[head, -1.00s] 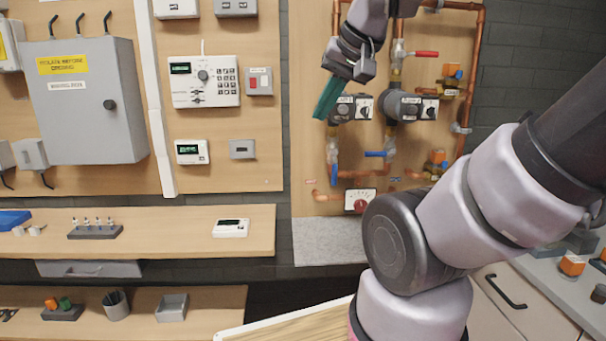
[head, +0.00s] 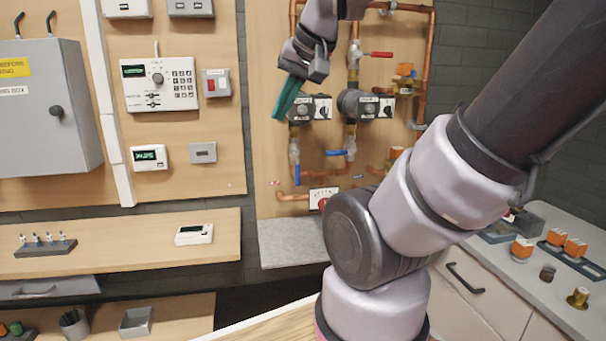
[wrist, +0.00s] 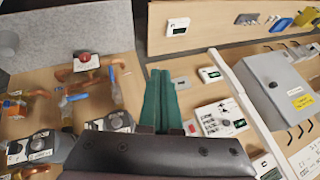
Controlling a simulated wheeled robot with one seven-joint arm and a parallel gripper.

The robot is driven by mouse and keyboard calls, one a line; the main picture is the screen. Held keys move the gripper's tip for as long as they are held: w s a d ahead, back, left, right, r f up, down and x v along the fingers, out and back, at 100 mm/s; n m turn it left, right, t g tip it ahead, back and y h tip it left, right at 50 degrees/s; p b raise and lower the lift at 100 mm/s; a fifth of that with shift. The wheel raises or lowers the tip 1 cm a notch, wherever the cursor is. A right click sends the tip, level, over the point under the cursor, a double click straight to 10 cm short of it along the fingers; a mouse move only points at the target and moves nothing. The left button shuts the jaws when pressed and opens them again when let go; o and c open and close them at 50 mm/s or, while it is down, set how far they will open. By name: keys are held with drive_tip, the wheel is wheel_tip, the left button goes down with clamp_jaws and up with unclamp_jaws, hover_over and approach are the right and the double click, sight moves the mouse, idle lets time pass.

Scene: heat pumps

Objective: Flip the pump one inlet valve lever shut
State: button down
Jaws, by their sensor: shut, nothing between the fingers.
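Two dark pumps sit side by side on the pipe board, a left pump (head: 308,108) and a right pump (head: 365,104); I cannot read their numbers. Below the left pump, a blue lever (head: 297,175) lies along its vertical pipe; it also shows in the wrist view (wrist: 116,92). Below the right pump, another blue lever (head: 337,153) lies crosswise; it also shows in the wrist view (wrist: 73,98). A red lever (head: 380,54) lies crosswise above the right pump. My gripper (head: 279,112), with teal fingers, is shut and empty, just left of the left pump. It hides the pipe above that pump.
A grey slab (head: 290,243) and wooden shelf (head: 120,245) jut out below. A white controller (head: 160,84) and grey cabinet (head: 45,105) hang at left. A counter (head: 535,275) stands at right.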

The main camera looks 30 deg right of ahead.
drive_tip(key=w+d+f, duration=0.4)
drive_tip(key=w+d, duration=0.3)
drive_tip(key=d, duration=0.5)
drive_tip(key=w+d+f, duration=0.4)
drive_tip(key=w+d, duration=0.3)
drive_tip(key=d, duration=0.5)
drive_tip(key=shift+d+f+y, duration=0.15)
drive_tip(key=shift+f+y, duration=0.05)
drive_tip(key=shift+y, duration=0.2)
approach(297, 168)
drive_tip(key=w+f, duration=0.4)
drive_tip(key=f, duration=0.5)
drive_tip(key=shift+d, duration=0.45)
